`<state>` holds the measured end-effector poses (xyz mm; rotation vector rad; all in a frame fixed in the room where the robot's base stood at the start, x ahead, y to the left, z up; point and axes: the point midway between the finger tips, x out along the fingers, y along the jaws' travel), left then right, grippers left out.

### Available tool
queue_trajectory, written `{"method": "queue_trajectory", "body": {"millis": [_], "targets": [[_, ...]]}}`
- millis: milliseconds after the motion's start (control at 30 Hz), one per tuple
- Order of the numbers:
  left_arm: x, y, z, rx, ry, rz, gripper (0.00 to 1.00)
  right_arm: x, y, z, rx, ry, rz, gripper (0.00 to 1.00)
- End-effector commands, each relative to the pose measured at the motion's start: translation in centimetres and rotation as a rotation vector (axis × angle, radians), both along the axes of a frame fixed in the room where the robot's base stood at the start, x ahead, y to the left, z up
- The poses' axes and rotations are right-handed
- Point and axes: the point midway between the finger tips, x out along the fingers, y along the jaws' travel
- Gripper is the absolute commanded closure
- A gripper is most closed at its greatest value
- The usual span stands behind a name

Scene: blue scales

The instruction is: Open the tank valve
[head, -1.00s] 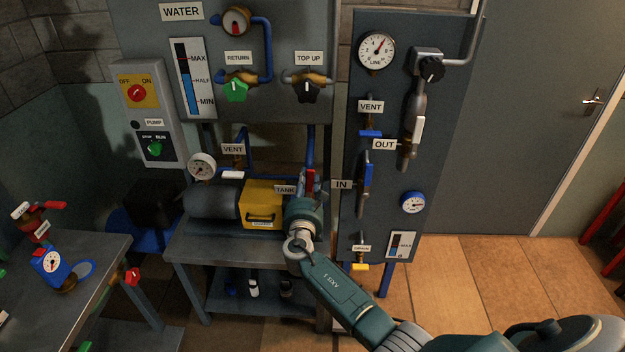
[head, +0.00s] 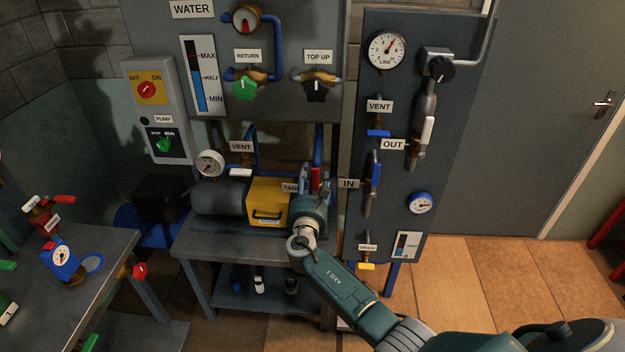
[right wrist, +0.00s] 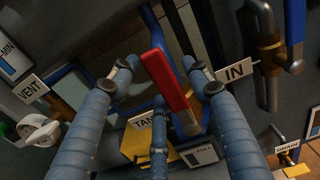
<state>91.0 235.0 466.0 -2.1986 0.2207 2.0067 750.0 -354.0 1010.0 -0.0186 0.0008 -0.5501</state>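The tank valve's red lever (head: 315,180) stands roughly upright beside the TANK label (head: 289,187), behind the yellow box. In the right wrist view the red lever (right wrist: 165,79) slants between my fingers, with the partly covered TANK label (right wrist: 146,120) below it. My right gripper (head: 313,194) is at the lever in the head view. In the right wrist view my right gripper (right wrist: 163,76) is open, its fingers spread on both sides of the lever with visible gaps. The valve body is mostly hidden by the gripper. My left gripper is out of view.
The IN valve's blue lever (head: 373,172) is close on the right. The yellow box (head: 268,200) and grey cylinder (head: 220,196) sit on a metal bench (head: 215,239) to the left. Blue pipes run behind the lever. A side table (head: 100,262) stands at left.

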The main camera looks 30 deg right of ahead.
Motion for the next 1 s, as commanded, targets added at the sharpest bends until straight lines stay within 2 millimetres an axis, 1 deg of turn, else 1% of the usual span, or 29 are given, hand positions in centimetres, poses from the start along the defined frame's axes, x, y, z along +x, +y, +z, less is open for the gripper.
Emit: {"method": "queue_trajectory", "body": {"millis": [167, 267, 367, 600, 700, 833, 1000], "targets": [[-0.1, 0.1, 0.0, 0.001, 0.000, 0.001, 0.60, -0.1, 0.1, -0.2, 0.002, 0.002, 0.001, 0.52], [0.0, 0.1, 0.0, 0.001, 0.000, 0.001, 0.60, -0.8, 0.5, -0.3, 0.004, 0.002, 0.002, 0.52], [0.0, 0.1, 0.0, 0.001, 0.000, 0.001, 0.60, -2.1, 1.3, -0.4, 0.005, 0.003, 0.002, 0.52], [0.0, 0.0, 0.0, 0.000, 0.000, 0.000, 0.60, -6.5, 4.1, -0.4, 0.004, 0.003, 0.002, 0.52], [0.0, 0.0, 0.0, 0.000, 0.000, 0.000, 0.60, -8.1, 5.0, -0.3, 0.004, 0.003, 0.002, 0.52], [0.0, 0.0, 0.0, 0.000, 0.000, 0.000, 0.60, -9.4, 5.9, -0.2, 0.001, 0.002, 0.001, 0.52], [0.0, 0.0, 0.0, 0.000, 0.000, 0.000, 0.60, -10.2, 6.3, -0.1, 0.001, 0.001, 0.001, 0.52]]}}
